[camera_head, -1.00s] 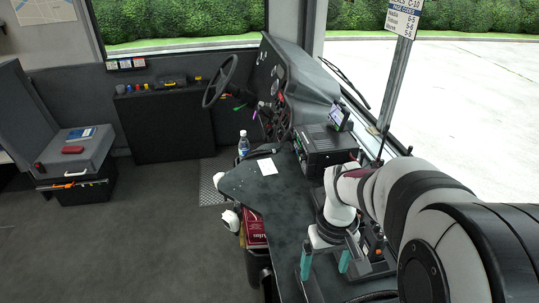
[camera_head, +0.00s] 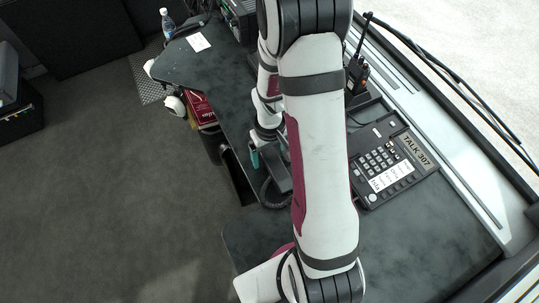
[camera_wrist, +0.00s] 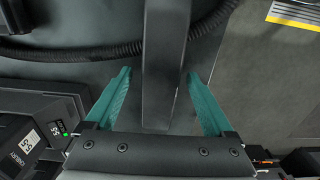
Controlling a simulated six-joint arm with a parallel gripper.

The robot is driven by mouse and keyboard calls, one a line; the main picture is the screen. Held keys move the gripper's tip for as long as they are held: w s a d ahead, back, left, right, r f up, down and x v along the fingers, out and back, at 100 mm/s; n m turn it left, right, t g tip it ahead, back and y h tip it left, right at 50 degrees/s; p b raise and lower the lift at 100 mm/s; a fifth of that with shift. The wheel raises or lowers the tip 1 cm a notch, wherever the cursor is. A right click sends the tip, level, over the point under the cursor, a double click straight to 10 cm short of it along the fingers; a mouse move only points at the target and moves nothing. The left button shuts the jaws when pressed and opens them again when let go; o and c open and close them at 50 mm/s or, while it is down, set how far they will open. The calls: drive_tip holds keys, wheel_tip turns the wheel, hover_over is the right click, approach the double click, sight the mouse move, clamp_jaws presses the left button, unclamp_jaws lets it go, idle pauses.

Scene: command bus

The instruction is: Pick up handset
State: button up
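The handset is a long dark bar that runs down between my gripper's teal fingers in the wrist view (camera_wrist: 163,60). In the head view the handset (camera_head: 278,176) lies at the counter's edge, partly hidden by my arm. My gripper (camera_wrist: 158,75) is open, with a finger on each side of the handset and a gap at both sides. I cannot tell its height over the handset. In the head view my gripper (camera_head: 256,158) shows one teal finger beside the handset; the rest is mostly hidden. A black coiled cord (camera_wrist: 75,50) crosses behind the handset.
A keypad phone base (camera_head: 385,165) marked TALK 307 sits right of my arm, with a radio (camera_head: 359,70) behind it. Dark devices with small displays (camera_wrist: 40,125) are close at left in the wrist view. A bottle (camera_head: 168,25) and white paper (camera_head: 198,42) are farther back.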

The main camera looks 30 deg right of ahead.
clamp_jaws()
idle(0.3)
